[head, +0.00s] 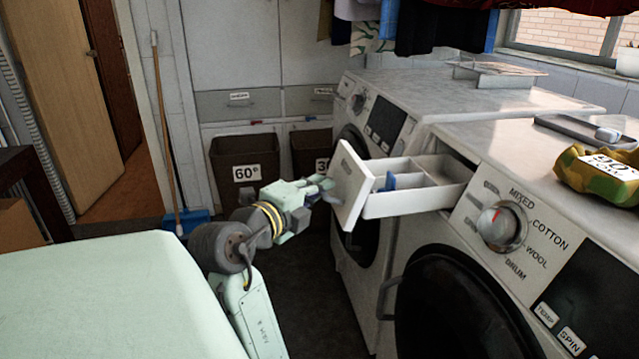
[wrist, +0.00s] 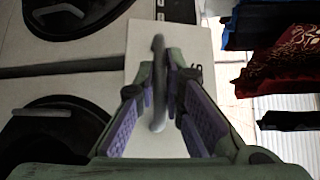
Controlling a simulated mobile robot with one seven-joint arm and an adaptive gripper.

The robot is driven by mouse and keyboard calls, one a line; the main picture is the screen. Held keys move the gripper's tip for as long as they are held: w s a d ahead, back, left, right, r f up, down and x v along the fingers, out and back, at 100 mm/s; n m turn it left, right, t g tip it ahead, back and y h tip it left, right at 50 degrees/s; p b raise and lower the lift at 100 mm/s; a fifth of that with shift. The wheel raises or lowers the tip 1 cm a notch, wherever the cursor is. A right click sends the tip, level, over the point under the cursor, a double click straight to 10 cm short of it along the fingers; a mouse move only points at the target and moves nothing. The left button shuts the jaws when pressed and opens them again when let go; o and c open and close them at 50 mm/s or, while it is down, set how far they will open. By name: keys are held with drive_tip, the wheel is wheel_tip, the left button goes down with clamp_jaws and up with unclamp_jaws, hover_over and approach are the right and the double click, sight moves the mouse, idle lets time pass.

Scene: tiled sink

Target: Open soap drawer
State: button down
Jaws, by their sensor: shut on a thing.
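The soap drawer (head: 415,190) of the nearer washing machine is pulled well out, with its divided compartments and a blue insert (head: 388,182) showing. Its white front panel (head: 352,182) faces my gripper (head: 325,188), which comes from the left. In the wrist view the white drawer front (wrist: 185,50) fills the middle, and its grey bar handle (wrist: 158,85) stands between the purple-padded fingers of my gripper (wrist: 158,95). My gripper is shut on the handle. In the head view the handle is partly hidden by the fingers.
The nearer machine (head: 560,200) has a dial and a round dark door below the drawer. A second machine (head: 440,100) stands behind it. Brown bins (head: 248,160) stand at the back wall. A green-yellow pack (head: 600,180) lies on the nearer machine. Dark floor lies beneath the drawer.

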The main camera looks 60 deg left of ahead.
drive_tip(key=c, duration=1.7)
unclamp_jaws()
drive_tip(key=v, duration=1.2)
